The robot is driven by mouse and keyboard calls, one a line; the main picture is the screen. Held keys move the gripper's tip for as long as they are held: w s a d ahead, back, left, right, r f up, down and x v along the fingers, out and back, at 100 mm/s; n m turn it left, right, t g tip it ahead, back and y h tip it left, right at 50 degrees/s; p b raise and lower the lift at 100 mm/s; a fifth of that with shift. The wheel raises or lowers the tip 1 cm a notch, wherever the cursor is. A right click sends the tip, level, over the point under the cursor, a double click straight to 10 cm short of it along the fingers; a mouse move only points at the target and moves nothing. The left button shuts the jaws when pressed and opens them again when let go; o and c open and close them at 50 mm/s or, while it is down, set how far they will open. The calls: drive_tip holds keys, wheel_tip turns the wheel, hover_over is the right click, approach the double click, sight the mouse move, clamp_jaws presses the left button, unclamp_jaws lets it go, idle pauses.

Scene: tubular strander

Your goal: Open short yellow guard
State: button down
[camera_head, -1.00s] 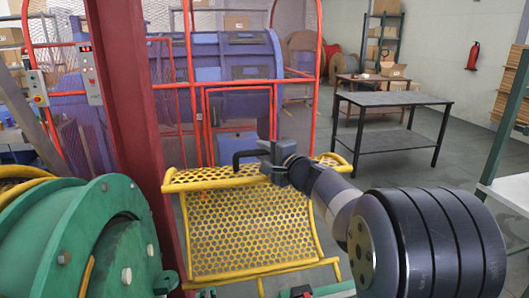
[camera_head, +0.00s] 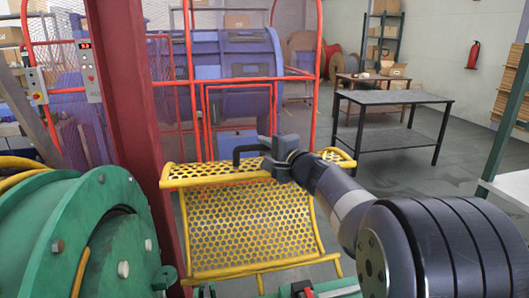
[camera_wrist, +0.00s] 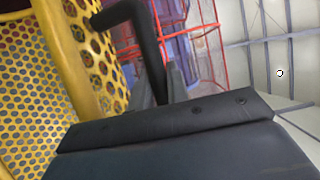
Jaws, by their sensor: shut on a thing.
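The short yellow guard (camera_head: 250,222) is a perforated panel with a tubular yellow frame. It stands in the middle of the head view, its upper bar (camera_head: 215,180) roughly level and the mesh sloping below. A black bent handle (camera_head: 250,150) sits at its upper edge. My gripper (camera_head: 281,163) is at the right part of this handle and shut on it. In the wrist view, the handle (camera_wrist: 150,40) runs down between the fingers (camera_wrist: 165,85), beside the yellow mesh (camera_wrist: 45,80). The exact contact is partly hidden by the gripper body.
A green flanged wheel (camera_head: 75,235) fills the lower left, beside a red column (camera_head: 130,110). A red-framed cage (camera_head: 240,88) stands behind the guard. A dark table (camera_head: 395,98) stands at the back right. Floor between the table and my arm is clear.

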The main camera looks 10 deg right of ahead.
drive_tip(key=s+f+t+b, duration=0.1)
drive_tip(key=s+b, duration=0.5)
drive_tip(key=b, duration=0.2)
idle(0.4)
drive_tip(key=c, duration=1.6)
unclamp_jaws()
drive_tip(key=shift+y, duration=0.3)
drive_tip(key=shift+c, duration=0.2)
drive_tip(key=shift+d, duration=0.1)
drive_tip(key=b+v, duration=0.1)
drive_tip(key=v, duration=0.9)
drive_tip(key=shift+s+f, duration=0.2)
drive_tip(key=shift+s, duration=0.15)
